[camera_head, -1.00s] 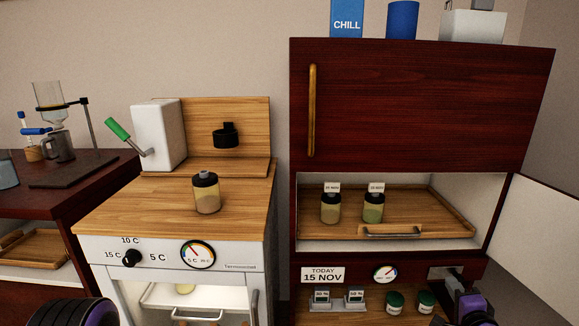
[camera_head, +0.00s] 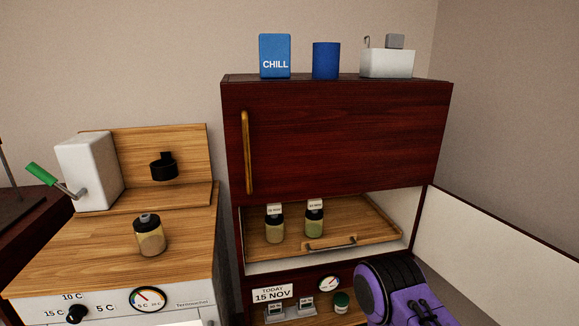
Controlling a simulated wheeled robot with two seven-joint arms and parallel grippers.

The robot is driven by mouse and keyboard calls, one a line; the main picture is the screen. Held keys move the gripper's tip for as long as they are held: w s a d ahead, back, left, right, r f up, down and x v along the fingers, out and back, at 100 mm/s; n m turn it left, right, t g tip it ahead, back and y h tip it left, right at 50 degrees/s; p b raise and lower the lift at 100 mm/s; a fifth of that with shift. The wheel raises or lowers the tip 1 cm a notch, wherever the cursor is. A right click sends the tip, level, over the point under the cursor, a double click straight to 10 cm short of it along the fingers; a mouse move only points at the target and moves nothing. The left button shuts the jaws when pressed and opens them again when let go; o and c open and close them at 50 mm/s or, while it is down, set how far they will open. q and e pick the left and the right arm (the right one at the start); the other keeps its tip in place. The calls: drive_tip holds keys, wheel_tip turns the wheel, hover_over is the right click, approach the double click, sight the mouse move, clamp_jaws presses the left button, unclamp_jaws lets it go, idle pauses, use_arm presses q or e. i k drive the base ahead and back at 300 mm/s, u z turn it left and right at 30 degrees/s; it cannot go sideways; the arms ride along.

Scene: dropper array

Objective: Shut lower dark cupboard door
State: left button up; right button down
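The lower door (camera_head: 490,245) of the dark red cupboard (camera_head: 232,210) stands wide open on the right. Its white inner face is toward me and its thin dark top edge slopes down to the right. Its lower part is cut off by the picture's edge. The lower compartment is open and shows a wooden tray (camera_head: 375,228) with two labelled jars. My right arm's purple and black part is at the bottom, in front of the cupboard and left of the door, apart from it in the picture. Its gripper fingers do not show. My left gripper is out of view.
The upper cupboard door (camera_head: 350,140) with a brass handle is shut. A blue CHILL box (camera_head: 275,56), a blue cylinder (camera_head: 326,60) and a white box (camera_head: 386,64) stand on top. A wooden-topped cabinet (camera_head: 100,250) with a jar (camera_head: 149,237) stands at left.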

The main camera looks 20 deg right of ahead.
sight(516, 277)
drive_tip(key=k, duration=0.5)
drive_tip(key=z, duration=0.6)
drive_tip(key=i, duration=1.2)
drive_tip(key=u, duration=1.35)
drive_tip(key=k, duration=1.45)
drive_tip(key=z, duration=1)
drive_tip(key=i, duration=0.5)
drive_tip(key=k, duration=0.25)
drive_tip(key=u, duration=0.05)
